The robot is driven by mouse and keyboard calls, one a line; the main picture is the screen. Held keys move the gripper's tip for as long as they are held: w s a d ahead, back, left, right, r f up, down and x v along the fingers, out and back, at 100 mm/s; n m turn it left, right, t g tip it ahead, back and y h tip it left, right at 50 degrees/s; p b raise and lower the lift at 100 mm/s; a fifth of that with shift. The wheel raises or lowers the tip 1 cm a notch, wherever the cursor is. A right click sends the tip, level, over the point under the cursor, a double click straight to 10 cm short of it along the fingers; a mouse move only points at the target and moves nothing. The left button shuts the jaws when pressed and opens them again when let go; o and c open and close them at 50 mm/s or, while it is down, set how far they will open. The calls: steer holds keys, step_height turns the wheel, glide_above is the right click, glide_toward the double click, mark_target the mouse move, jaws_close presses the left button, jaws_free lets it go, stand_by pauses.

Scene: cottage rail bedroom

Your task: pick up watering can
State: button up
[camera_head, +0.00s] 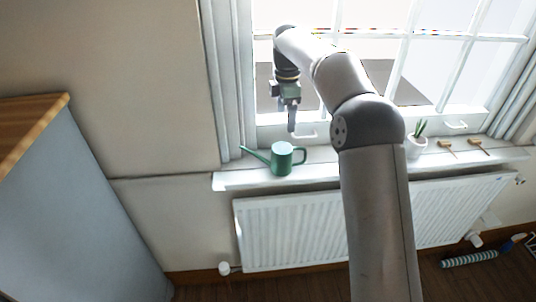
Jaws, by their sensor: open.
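A green watering can (282,160) stands upright on the white window sill, left of my arm. Its spout points left and its handle is on the right. My gripper (291,127) hangs pointing down above the can, apart from it, with nothing in it. The fingers look narrow from this side, and the gap between them is hard to see.
The white window sill (232,180) also holds a potted plant (416,142) and two small wooden-handled items (478,146) to the right. A white radiator (285,235) is below. The window frame is close behind. A cabinet (75,210) stands at left.

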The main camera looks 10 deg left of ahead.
mark_target(284, 148)
step_height(284, 148, down, 12)
steer(key=shift+w+r+p, duration=0.1)
steer(key=shift+w+p, duration=0.05)
steer(key=shift+p, duration=0.35)
steer(key=shift+a+f+p, duration=0.15)
steer(key=shift+f+p, duration=0.3)
steer(key=shift+f, duration=0.95)
steer(key=shift+a+f+p, duration=0.15)
steer(key=shift+f+p, duration=0.3)
steer(key=shift+f, duration=0.95)
steer(key=c, duration=1.4)
